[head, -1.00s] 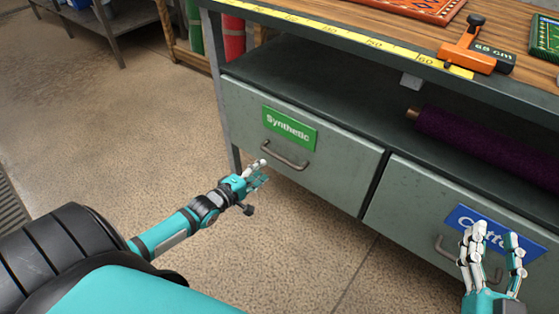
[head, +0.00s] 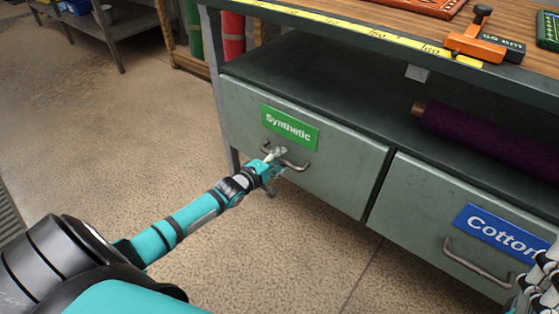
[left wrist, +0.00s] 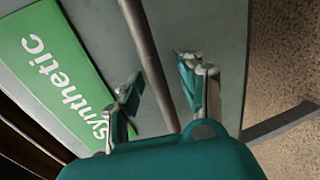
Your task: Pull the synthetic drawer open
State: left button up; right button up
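The synthetic drawer (head: 345,165) is a grey-green front with a green "Synthetic" label (head: 290,127). It looks closed, in line with the drawer beside it. Its metal bar handle (head: 299,166) sits below the label. My left gripper (head: 274,155) is at the handle. In the left wrist view the handle bar (left wrist: 146,50) runs between the two spread fingers (left wrist: 160,82), one on each side, with gaps visible. My right gripper (head: 535,288) is at the right edge in the head view, partly cut off, near the Cotton drawer; its finger opening is unclear.
The Cotton drawer (head: 420,210) with a blue label is to the right. Above are an open shelf with a purple roll (head: 490,140) and a wooden top with a yellow ruler (head: 340,28) and an orange tool (head: 482,42). The floor (head: 120,130) before the drawers is clear.

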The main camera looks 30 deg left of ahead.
pick_arm(q)
jog(key=shift+w, duration=0.1)
jog(key=shift+c, duration=0.2)
grip_shut()
dwell(0.4)
